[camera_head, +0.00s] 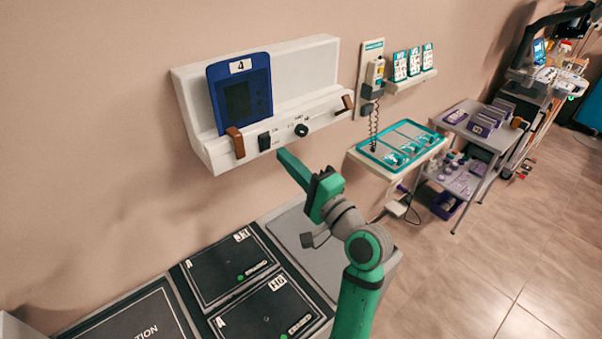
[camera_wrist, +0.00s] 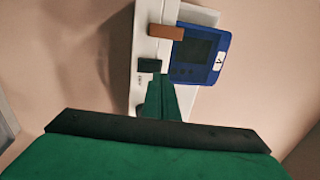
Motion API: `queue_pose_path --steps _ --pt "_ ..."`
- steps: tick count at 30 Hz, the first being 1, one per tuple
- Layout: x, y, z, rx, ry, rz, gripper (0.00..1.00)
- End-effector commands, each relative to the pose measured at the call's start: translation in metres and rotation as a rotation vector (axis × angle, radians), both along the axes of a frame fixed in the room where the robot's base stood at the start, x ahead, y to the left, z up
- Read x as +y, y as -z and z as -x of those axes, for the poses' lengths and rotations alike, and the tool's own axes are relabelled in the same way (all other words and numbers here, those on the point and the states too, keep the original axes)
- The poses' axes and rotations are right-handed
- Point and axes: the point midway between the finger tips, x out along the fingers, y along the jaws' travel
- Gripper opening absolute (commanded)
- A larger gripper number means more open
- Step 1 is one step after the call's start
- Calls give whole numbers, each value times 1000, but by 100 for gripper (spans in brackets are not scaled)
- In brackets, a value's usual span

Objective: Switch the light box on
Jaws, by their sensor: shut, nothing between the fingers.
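The light box (camera_head: 308,77) is a long white wall unit, and its panel shows no clear glow. A black switch (camera_head: 264,141) sits on its front lower ledge, and a round black knob (camera_head: 302,130) is to the right of it. My green gripper (camera_head: 281,153) is shut and empty, its tip just below and right of the switch in the head view. In the wrist view, my fingertips (camera_wrist: 160,78) point at the ledge close to the black switch (camera_wrist: 149,65). The fingers partly cover the knob there. I cannot tell whether they touch anything.
Black labelled panels (camera_head: 230,265) lie on the counter below. A teal-rimmed tray (camera_head: 394,166) and a grey cart (camera_head: 480,135) stand to the right. The floor (camera_head: 480,255) at right is clear.

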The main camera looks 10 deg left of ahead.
Motion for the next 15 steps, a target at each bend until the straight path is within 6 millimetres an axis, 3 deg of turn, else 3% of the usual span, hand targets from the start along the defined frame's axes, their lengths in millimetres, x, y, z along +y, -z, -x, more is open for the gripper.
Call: queue_pose_path --steps 6,15 --pt "26 -7 -20 0 -2 0 0" --pt "38 -9 -29 0 0 0 0"
